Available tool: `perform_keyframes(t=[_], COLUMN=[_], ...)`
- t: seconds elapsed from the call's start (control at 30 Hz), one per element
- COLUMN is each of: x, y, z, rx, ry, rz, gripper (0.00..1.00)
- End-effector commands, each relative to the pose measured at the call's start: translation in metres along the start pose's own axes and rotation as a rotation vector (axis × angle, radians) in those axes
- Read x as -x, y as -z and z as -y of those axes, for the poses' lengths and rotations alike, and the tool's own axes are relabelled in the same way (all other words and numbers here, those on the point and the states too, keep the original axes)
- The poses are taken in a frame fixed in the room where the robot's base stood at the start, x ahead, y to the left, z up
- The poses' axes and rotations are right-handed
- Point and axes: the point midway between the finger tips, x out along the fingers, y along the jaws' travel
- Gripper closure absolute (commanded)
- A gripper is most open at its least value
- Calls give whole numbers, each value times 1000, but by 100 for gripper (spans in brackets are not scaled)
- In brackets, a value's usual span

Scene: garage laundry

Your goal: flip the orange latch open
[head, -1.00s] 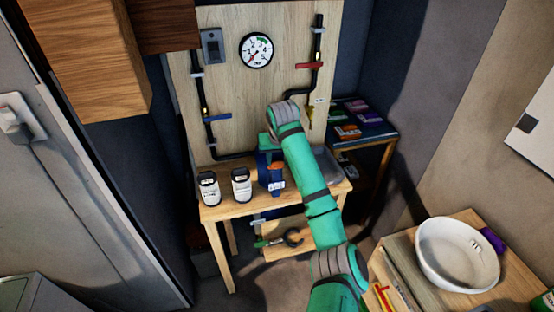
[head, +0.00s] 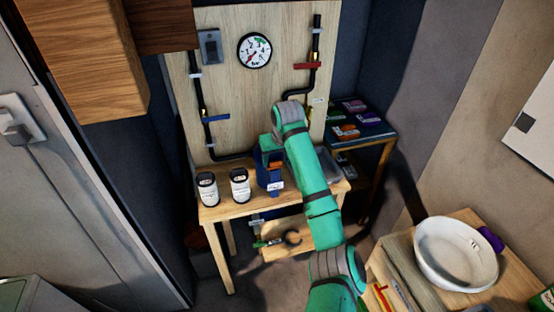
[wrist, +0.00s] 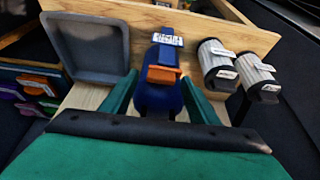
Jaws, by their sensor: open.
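The orange latch (wrist: 163,75) sticks out from the front of a dark blue housing (wrist: 160,98) on the wooden table. In the head view the latch (head: 276,165) is a small orange patch on the blue housing (head: 264,180), below my gripper. My gripper (wrist: 160,88) is open, with one green finger on each side of the blue housing in the wrist view. No finger is seen closed on the latch. A white label (wrist: 168,39) sits beyond the latch. In the head view my wrist and arm hide part of the housing, and the fingertips are not clear.
Two white-labelled canisters (head: 207,189) (head: 240,185) stand left of the housing. A grey tray (wrist: 88,48) lies on its other side. A pipe board with a gauge (head: 254,50) rises behind. A side shelf (head: 375,146) holds coloured packs.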

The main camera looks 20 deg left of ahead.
Motion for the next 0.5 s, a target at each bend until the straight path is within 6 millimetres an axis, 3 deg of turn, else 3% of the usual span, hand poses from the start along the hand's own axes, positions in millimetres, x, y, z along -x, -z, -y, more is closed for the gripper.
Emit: perform_keyframes(t=[0.17,0.5], x=[15,77], y=[1,1], z=[0,0], rx=[0,1], ry=[0,0], rz=[-3,-3], gripper=[45,45])
